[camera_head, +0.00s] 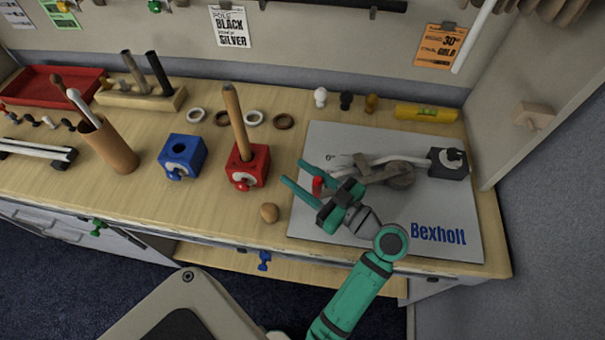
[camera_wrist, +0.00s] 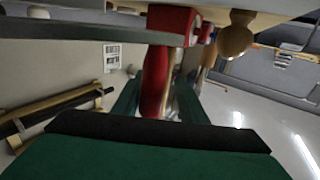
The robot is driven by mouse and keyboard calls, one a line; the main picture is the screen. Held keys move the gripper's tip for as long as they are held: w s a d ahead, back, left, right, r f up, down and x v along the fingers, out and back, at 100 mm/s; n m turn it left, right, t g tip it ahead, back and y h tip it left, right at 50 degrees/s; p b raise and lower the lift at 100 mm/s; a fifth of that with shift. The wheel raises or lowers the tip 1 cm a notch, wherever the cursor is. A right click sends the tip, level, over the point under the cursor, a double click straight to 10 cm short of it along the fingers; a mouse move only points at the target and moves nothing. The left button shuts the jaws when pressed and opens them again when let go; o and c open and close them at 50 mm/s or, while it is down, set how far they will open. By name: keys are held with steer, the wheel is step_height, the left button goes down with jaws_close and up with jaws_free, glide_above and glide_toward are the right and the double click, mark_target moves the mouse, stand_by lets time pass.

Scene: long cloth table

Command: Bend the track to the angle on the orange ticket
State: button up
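The orange ticket (camera_head: 440,46) hangs on the back wall at the right and reads 30° and gold. A pale track (camera_head: 372,160) lies over the white Bexholt board (camera_head: 335,140), by a grey-brown round bending piece (camera_head: 400,177) and a black block (camera_head: 450,165). My teal gripper (camera_head: 294,172) is over the board's left part, its fingers apart. A red handle end (camera_head: 318,187) stands between the fingers. In the wrist view the red handle (camera_wrist: 155,85) also shows between them; whether they touch it is unclear. My gripper hides part of the board's angle marks.
A red block (camera_head: 246,168) holding a wooden rod, a blue block (camera_head: 181,155) and a wooden knob (camera_head: 269,213) stand left of the board. A yellow level (camera_head: 426,113) and small knobs lie behind it. A side wall bounds the right.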

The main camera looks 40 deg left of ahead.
steer(key=shift+w+d, duration=0.15)
steer(key=d, duration=1)
steer(key=shift+w+d, duration=0.25)
steer(key=shift+d, duration=0.05)
steer(key=shift+w, duration=0.1)
